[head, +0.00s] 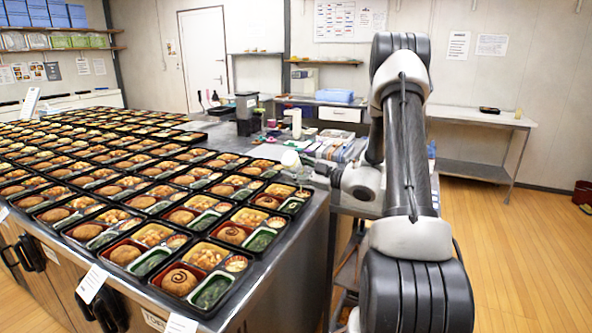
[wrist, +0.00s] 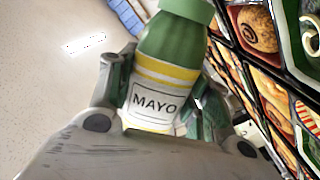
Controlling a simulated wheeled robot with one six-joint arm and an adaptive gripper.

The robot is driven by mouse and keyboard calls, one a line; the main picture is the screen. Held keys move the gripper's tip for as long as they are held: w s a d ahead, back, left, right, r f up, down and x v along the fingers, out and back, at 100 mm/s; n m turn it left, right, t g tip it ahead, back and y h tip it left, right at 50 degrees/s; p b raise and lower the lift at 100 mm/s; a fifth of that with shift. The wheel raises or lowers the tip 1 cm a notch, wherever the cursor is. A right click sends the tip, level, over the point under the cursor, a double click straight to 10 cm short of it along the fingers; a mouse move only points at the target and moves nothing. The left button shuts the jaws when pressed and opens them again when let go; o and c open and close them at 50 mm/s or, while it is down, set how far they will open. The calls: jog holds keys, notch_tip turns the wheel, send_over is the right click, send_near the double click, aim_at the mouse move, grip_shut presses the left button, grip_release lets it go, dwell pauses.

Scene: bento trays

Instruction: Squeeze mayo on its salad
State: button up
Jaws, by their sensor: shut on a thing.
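My gripper (wrist: 160,98) is shut on a mayo bottle (wrist: 158,75), with a finger on each side of it. The bottle has a green cap, a green upper body, yellow bands and a white MAYO label. In the head view my gripper (head: 303,174) is at the right edge of the tray table, above or beside the trays there. I cannot clearly make out the bottle in that view. Green salad portions sit in compartments of the bento trays, such as the salad (head: 211,291) in the nearest tray. Which salad lies under the bottle cannot be told.
Bento trays (head: 262,240) in close rows cover the metal table, with breads and fillings in them. A side bench (head: 350,135) behind my gripper holds bottles and packets. A mostly bare table (head: 470,117) stands at the back right. The wooden floor at right is open.

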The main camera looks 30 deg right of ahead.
dwell(0.4)
jog(key=shift+v, duration=0.8)
jog(key=shift+r, duration=0.1)
jog(key=o, duration=0.4)
